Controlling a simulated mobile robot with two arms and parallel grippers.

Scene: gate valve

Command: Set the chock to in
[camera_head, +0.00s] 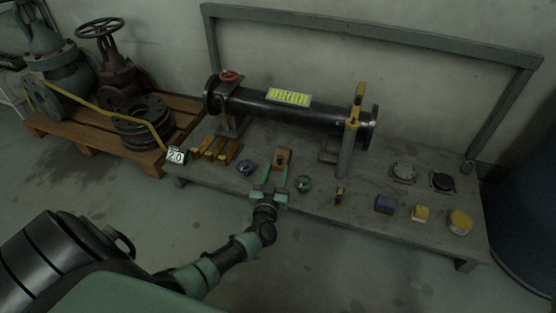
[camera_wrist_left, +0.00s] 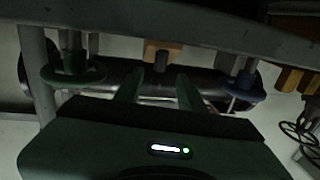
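My right gripper is not in view.
The grey bench (camera_head: 390,211) carries the black pipe (camera_head: 290,112). A blue round part (camera_head: 246,167) and a green round part (camera_head: 303,184) flank my left gripper. A pallet (camera_head: 85,144) holds valves.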

